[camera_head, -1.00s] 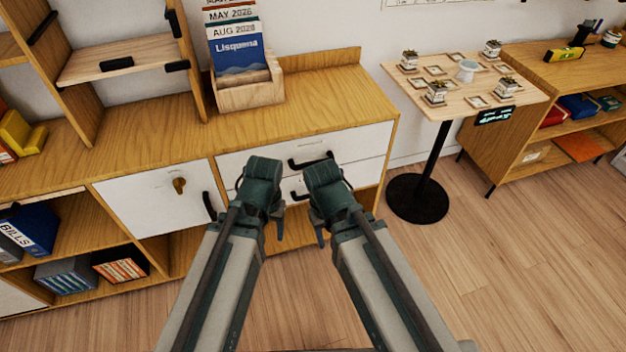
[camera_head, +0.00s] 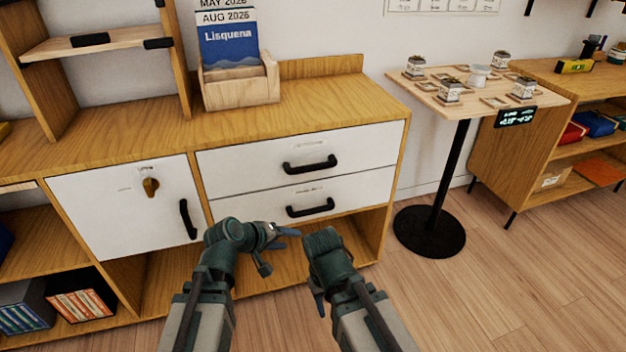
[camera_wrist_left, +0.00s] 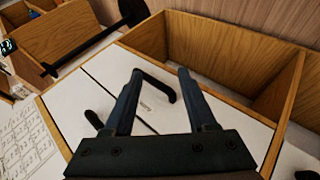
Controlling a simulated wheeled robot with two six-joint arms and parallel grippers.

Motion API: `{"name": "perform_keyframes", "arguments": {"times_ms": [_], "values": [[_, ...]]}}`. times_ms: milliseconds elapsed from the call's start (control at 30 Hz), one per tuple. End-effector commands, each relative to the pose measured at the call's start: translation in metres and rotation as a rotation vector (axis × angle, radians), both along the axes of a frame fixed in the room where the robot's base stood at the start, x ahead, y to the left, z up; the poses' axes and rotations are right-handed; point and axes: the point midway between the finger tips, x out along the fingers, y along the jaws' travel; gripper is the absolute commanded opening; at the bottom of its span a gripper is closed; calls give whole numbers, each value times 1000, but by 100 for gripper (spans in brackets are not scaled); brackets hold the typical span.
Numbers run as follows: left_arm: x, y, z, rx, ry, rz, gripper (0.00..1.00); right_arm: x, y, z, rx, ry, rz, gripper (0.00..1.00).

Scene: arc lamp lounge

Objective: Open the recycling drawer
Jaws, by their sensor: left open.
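Two white drawers are stacked in the wooden cabinet, both shut: an upper drawer (camera_head: 245,162) and a lower drawer (camera_head: 245,205), each with a black bar handle. Their small labels are too faint to read, so I cannot tell which is for recycling. My left gripper (camera_head: 283,250) is open and empty, just in front of and below the lower drawer's handle (camera_head: 310,207). In the left wrist view that handle (camera_wrist_left: 158,82) appears between the open fingers (camera_wrist_left: 160,98), apparently beyond them. My right gripper (camera_head: 320,302) hangs lower, right of the left one; its fingers are mostly hidden.
A white door (camera_head: 120,210) with a key and black handle is left of the drawers. An open compartment (camera_head: 350,235) lies below them. A wooden brochure holder (camera_head: 240,88) stands on top. A small round-based table (camera_head: 430,230) stands to the right.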

Motion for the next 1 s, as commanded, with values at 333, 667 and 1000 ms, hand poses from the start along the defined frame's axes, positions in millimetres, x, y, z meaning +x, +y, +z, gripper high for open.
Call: {"name": "perform_keyframes", "arguments": {"times_ms": [333, 667, 1000], "values": [[56, -15, 102, -653, -139, 392, 57, 0, 0, 1, 0, 0, 0, 50], [65, -8, 117, -776, -144, 474, 57, 0, 0, 0, 0, 0, 0, 50], [111, -34, 108, -773, -144, 470, 57, 0, 0, -9, 1, 0, 1, 50]]}}
